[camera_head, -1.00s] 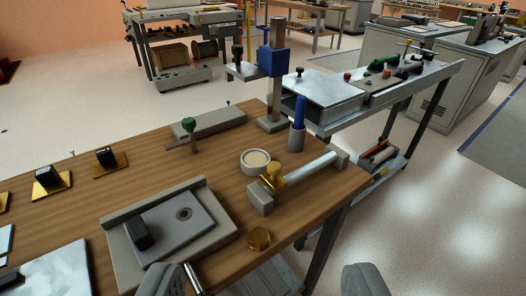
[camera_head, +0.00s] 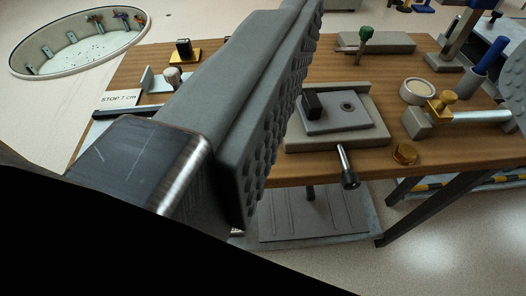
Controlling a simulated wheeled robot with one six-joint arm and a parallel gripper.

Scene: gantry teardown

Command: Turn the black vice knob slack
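A grey vice-like fixture (camera_head: 335,138) stands at the front of the wooden bench, right of centre. One large grey finger of my gripper (camera_head: 265,110), with a studded pad facing right, fills the middle left and covers part of the bench. I see nothing held against the pad.
A brass knob (camera_head: 404,153), a round dish (camera_head: 417,91) and a clamp bar (camera_head: 470,117) stand right of the fixture. A black knob on a brass plate (camera_head: 184,52) and a "STOP 7 cm" sign (camera_head: 119,99) are at left. A lower shelf (camera_head: 315,215) lies under the bench.

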